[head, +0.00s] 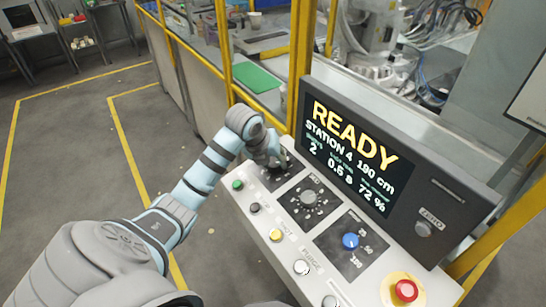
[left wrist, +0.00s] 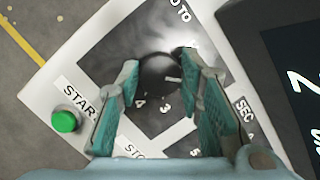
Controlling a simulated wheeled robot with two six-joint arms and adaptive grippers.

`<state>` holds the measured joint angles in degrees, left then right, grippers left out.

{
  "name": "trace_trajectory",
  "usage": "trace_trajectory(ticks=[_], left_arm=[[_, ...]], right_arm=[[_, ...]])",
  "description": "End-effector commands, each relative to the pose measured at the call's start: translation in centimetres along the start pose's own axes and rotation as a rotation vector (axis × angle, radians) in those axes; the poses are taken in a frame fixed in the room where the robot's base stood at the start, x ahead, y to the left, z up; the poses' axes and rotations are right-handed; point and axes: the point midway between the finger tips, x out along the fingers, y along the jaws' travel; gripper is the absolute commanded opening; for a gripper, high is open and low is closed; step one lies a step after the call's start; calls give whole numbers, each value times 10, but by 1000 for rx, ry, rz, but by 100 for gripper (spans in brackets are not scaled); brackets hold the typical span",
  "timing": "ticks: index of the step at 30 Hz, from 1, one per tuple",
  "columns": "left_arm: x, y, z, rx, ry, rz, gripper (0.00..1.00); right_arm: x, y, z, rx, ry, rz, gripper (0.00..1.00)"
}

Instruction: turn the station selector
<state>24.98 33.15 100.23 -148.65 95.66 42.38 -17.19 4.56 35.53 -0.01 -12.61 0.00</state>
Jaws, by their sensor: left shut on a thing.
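The station selector (left wrist: 158,76) is a dark round knob on a black plate with numbers around it, at the far left of the sloping control panel (head: 252,219). My left gripper (head: 273,161) reaches it from the left. In the left wrist view my left gripper (left wrist: 158,64) has its two teal-padded fingers on either side of the knob and is shut on it. In the head view the gripper hides most of the knob. My right gripper is not in view.
Open floor lies to the left.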

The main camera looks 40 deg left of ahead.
Motion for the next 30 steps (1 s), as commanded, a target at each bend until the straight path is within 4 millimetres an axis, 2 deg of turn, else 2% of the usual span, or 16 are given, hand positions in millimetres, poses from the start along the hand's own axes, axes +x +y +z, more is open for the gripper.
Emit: trace_trajectory(ticks=[6, 11, 21, 30], left_arm=[[0, -1, -2, -196, -1, 54, 6], [1, 0, -2, -339, -11, 91, 6], [4, 0, -2, -578, -32, 152, 6], [2, 0, -2, -674, -38, 179, 6]], right_arm=[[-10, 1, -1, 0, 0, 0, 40], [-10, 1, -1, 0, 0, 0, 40], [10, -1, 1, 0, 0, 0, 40], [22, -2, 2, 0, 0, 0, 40]])
